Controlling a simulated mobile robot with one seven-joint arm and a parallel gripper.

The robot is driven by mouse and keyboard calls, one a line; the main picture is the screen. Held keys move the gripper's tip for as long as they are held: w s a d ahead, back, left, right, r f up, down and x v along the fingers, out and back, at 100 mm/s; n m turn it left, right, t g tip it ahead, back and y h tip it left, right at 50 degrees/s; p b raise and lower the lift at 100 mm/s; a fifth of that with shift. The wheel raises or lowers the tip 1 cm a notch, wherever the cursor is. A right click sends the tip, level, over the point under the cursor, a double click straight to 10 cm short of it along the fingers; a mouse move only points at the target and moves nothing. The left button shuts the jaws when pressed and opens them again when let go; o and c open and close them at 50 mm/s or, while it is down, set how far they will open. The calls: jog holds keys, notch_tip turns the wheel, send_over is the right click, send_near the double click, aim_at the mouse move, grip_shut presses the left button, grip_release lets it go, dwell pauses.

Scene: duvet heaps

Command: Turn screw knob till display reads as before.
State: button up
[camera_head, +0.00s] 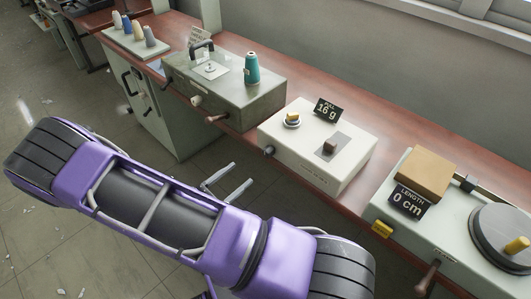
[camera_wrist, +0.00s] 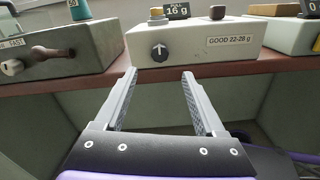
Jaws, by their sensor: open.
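A cream box (camera_head: 310,165) stands on the bench with a black display (camera_head: 325,108) reading "PULL 16 g". The display also shows in the wrist view (camera_wrist: 177,11). A dark round screw knob with a white arrow pointing up (camera_wrist: 159,49) is on the box's front face; it shows small in the head view (camera_head: 269,151). A label on that face (camera_wrist: 230,40) reads "GOOD 22-28 g". My gripper (camera_head: 242,172) is open and empty in front of the bench. In the wrist view, my gripper (camera_wrist: 160,74) has its fingertips below the knob, one to each side, apart from it.
A grey-green box (camera_head: 225,90) with a teal thread spool (camera_head: 252,69) and front levers stands left of the cream box. A pale machine (camera_head: 440,245) with a "LENGTH 0 cm" display (camera_head: 409,202) stands right. The red-brown bench edge (camera_wrist: 215,68) runs below the knob.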

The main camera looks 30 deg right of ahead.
aim_at(265, 154)
jog(key=x, duration=1.2)
jog(key=shift+f, duration=0.1)
jog(key=shift+c, duration=0.2)
grip_shut()
